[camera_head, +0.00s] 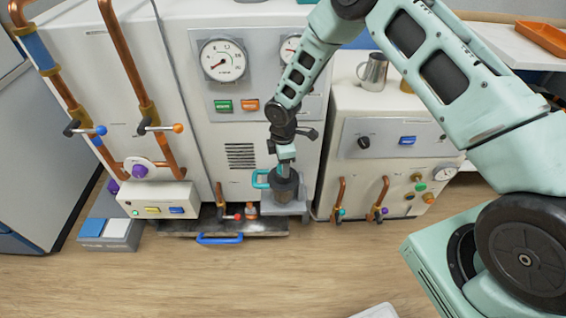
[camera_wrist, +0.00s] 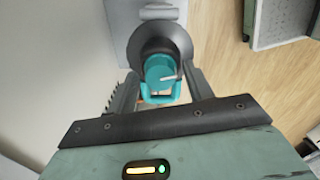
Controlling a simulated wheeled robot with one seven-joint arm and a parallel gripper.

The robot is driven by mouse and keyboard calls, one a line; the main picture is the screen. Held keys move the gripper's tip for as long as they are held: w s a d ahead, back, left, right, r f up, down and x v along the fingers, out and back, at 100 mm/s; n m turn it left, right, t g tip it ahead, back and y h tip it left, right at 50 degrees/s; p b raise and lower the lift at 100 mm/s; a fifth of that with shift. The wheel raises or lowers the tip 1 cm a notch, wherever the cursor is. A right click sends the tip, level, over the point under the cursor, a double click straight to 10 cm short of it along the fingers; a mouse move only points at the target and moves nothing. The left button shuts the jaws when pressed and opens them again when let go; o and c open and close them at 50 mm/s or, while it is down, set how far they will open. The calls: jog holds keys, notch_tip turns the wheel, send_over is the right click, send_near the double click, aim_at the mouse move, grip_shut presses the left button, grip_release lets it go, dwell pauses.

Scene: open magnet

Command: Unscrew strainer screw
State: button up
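A teal screw or plug (camera_wrist: 160,74) with a U-shaped loop handle sits in the round dark strainer housing (camera_wrist: 142,43) in the wrist view. In the head view the dark housing (camera_head: 284,190) stands low at the front of the middle machine, and the teal handle (camera_head: 260,178) sticks out to its left. My gripper (camera_wrist: 156,88) reaches down over the teal piece, one finger on each side of it. The fingers are apart, and a gap shows beside the left finger. In the head view the fingertips are hard to make out.
Copper pipes with red-handled (camera_head: 232,217) and other valves stand left and right of the housing. A metal mug (camera_head: 372,72) stands on the right cabinet.

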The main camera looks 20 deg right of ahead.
notch_tip(320, 180, up, 17)
jog(key=shift+r+p, duration=0.2)
jog(key=shift+p, duration=0.25)
dwell(0.3)
jog(key=s+a+r+m+p, duration=0.2)
jog(key=s+a+r, duration=0.2)
jog(key=s+r, duration=0.3)
jog(key=s+a+r+m+p, duration=0.2)
jog(key=s+a+r, duration=0.1)
jog(key=s+r, duration=0.45)
jog(key=s+r+m+p, duration=0.1)
jog(key=s+r+m, duration=0.1)
jog(key=s, duration=0.7)
jog(key=s+d+r+m+p, duration=0.1)
jog(key=s+r+m+p, duration=0.1)
jog(key=s+r, duration=0.3)
jog(key=s+m, duration=0.1)
jog(key=s, duration=0.3)
jog(key=shift+s+r+y, duration=0.3)
jog(key=shift+s, duration=0.1)
jog(key=shift+c, duration=0.3)
